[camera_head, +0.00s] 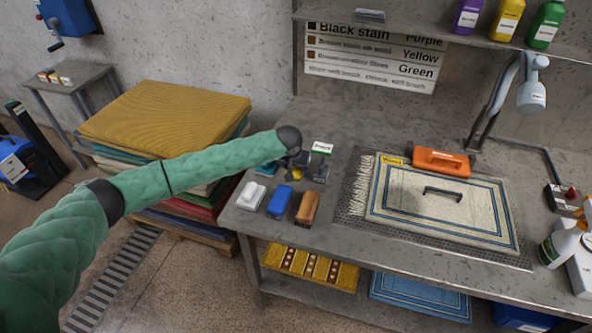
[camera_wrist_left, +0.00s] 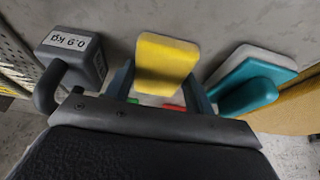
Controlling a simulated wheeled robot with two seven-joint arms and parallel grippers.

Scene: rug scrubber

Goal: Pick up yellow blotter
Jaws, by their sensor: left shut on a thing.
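My left gripper (camera_head: 297,168) reaches in over the left part of the grey workbench. In the left wrist view the yellow blotter (camera_wrist_left: 166,62), a small yellow block, sits between the two fingers of my left gripper (camera_wrist_left: 163,92), which is shut on it. In the head view the blotter is mostly hidden under my gripper and wrist. I cannot tell whether it still touches the bench. My right gripper is not in view.
A grey 0.9 kg weight (camera_wrist_left: 75,55) stands close left of the gripper, a teal-handled tool (camera_wrist_left: 250,88) close right. White (camera_head: 251,195), blue (camera_head: 280,201) and brown (camera_head: 307,208) blocks lie in front. A rug (camera_head: 405,205) with an orange tool (camera_head: 441,162) lies right.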

